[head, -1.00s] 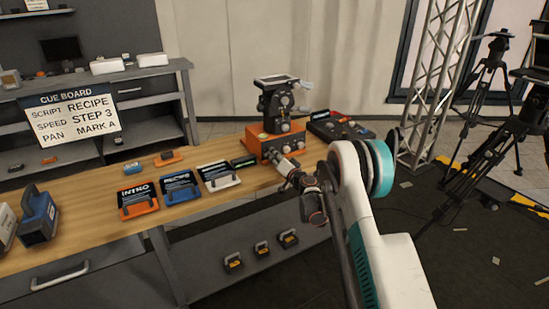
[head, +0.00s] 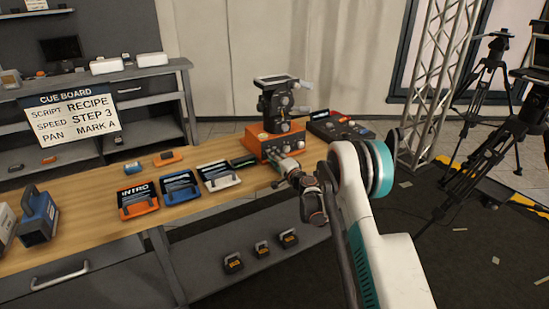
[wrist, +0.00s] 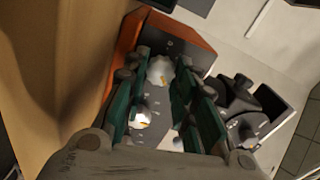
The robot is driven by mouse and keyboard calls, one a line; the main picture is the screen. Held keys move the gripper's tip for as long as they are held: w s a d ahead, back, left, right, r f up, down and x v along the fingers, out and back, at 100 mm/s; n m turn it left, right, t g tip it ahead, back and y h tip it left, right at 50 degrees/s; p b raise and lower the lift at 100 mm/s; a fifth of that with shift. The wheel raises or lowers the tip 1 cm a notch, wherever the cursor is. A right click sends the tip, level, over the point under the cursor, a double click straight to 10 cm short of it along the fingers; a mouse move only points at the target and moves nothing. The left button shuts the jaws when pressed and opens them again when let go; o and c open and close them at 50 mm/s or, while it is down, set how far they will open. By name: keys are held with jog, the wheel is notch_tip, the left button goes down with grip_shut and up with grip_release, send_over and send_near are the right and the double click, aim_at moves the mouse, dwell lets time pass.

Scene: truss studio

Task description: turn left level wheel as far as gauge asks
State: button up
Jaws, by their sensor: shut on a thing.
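The orange levelling base (head: 258,143) stands on the wooden bench and carries a dark head with a flat top plate (head: 276,79). In the wrist view its grey front panel (wrist: 178,45) has a pale scalloped wheel (wrist: 160,70) with an orange mark, between my fingertips. A second pale wheel (wrist: 141,120) with an orange mark shows nearer, also between the fingers. My gripper (wrist: 153,76) has its green-padded fingers closed in at the wheels. In the head view my gripper (head: 282,163) is at the front of the base. No gauge reading is legible.
Several card holders, with an orange one (head: 137,199) and a blue one (head: 181,187), lie left of the base. A dark control panel (head: 340,127) sits to its right. A cue board (head: 71,112) stands behind. A truss and tripods stand at right.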

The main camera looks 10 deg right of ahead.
dwell(0.4)
jog(key=o, duration=1.1)
jog(key=shift+d, duration=0.1)
jog(key=shift+c, duration=0.2)
jog(key=shift+s, duration=0.1)
jog(key=v, duration=1.2)
